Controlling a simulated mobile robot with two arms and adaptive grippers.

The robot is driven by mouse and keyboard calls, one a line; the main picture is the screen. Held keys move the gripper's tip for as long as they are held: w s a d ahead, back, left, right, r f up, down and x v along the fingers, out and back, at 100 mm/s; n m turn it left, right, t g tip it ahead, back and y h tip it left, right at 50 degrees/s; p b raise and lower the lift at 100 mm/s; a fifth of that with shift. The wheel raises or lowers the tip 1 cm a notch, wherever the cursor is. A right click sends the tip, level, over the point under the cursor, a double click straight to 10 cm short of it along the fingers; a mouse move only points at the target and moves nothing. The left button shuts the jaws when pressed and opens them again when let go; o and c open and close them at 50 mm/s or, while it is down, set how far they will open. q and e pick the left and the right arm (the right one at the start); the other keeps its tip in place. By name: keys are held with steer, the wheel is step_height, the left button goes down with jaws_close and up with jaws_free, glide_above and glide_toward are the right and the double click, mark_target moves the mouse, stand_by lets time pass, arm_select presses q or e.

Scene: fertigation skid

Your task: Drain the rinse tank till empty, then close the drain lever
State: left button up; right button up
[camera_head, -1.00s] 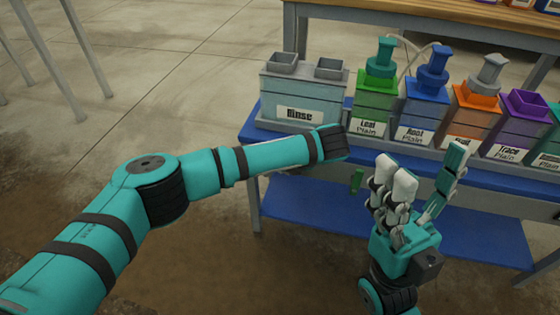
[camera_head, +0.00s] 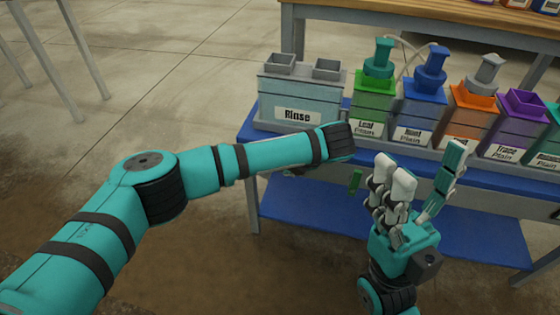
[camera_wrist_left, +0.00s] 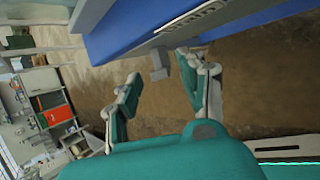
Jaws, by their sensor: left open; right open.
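The rinse tank (camera_head: 262,101), a pale grey-blue box with a "Rinse" label, stands at the left end of the blue bench in the head view. Its liquid level cannot be told. My left wrist reaches in front of the bench just below the tank, hiding most of my left gripper there. In the left wrist view my left gripper (camera_wrist_left: 158,68) is open, with a small grey block (camera_wrist_left: 158,73) under the bench edge showing between its fingers. I cannot tell whether this is the drain lever. My right gripper (camera_head: 423,192) is open and empty before the bench.
Green (camera_head: 372,106), blue (camera_head: 414,122), orange (camera_head: 462,124) and purple (camera_head: 508,138) tanks stand right of the rinse tank. A blue lower shelf (camera_head: 455,236) lies beneath. A small green piece (camera_head: 355,182) below my left wrist is unclear. Floor at left is open.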

arm_select(q)
steer(key=v, duration=0.9)
steer(key=shift+s+d+r, duration=0.15)
steer(key=shift+s+r, duration=0.1)
steer(key=shift+r, duration=0.05)
